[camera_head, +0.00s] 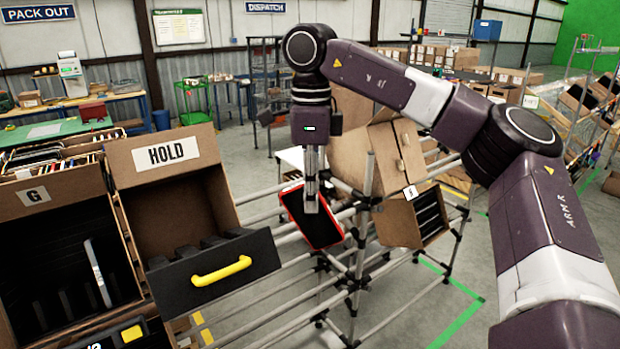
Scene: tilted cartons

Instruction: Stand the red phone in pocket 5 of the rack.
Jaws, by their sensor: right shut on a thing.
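The red phone (322,232), red-edged with a dark face, is tilted in the air in front of the pipe frame. My right gripper (311,207) points down from above and is shut on its upper part; the fingers hide some of its face. Black slotted racks show in several tilted cartons: one in the G carton (33,197) with a pale phone (98,272) leaning in it, and one in the small carton (411,192) at right. A black holder with a yellow handle (221,271) sits at the HOLD carton's mouth. I cannot tell which pocket is number 5. My left gripper is not in view.
The HOLD carton (163,155) stands left of the phone. Pipe-frame rails (362,270) run behind and below the phone. Open floor (430,320) lies at the lower right, marked with green tape.

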